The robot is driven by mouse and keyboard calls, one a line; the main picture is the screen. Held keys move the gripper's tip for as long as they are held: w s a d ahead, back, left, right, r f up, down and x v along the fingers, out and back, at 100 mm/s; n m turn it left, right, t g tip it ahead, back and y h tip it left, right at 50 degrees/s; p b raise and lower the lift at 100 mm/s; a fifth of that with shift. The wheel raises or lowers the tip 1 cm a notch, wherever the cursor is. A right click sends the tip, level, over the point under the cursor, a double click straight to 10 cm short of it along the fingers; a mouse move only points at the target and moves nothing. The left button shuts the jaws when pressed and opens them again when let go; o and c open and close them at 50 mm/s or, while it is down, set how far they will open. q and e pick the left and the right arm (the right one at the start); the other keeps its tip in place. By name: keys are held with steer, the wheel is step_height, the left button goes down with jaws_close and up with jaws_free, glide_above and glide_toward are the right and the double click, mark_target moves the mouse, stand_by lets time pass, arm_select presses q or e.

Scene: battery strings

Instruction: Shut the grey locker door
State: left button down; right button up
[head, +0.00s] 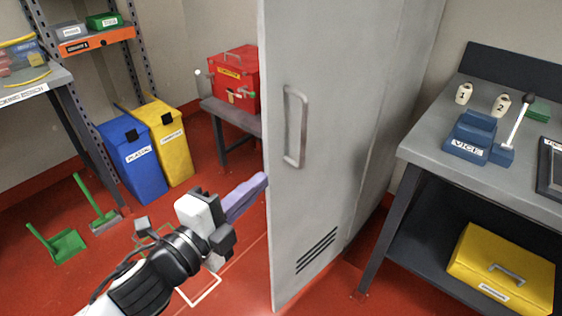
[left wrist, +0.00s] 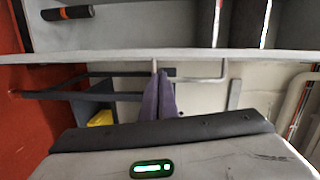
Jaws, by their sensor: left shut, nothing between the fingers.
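The grey locker door (head: 330,120) stands open in the middle of the head view, with a metal handle (head: 292,125) and vent slots near its bottom. My left gripper (head: 266,180) is shut and empty, its purple fingers pointing at the door's near upright edge. In the left wrist view the shut fingers (left wrist: 160,75) end close to a long pale edge (left wrist: 100,57) that seems to be the door's. I cannot tell whether they touch it. The locker's inside is hidden in the head view. My right gripper is not in view.
A grey bench (head: 430,150) with a blue vice (head: 470,138) stands right of the door, a yellow toolbox (head: 500,268) on its lower shelf. Blue (head: 135,160) and yellow (head: 168,140) bins stand at left. A red box (head: 233,77) stands behind. Red floor is partly free at left.

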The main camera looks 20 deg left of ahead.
mark_target(284, 148)
arm_select(q)
steer(key=shift+m+t, duration=0.4)
steer(key=shift+m, duration=0.4)
steer(key=w+r, duration=0.1)
steer(key=w, duration=0.2)
steer(key=w+d, duration=0.1)
steer(key=w, duration=0.2)
steer(key=w+d+r+p, duration=0.1)
steer(key=w, duration=0.2)
steer(key=shift+w+d+r, duration=0.2)
steer(key=shift+w+r, duration=0.1)
steer(key=shift+a, duration=0.1)
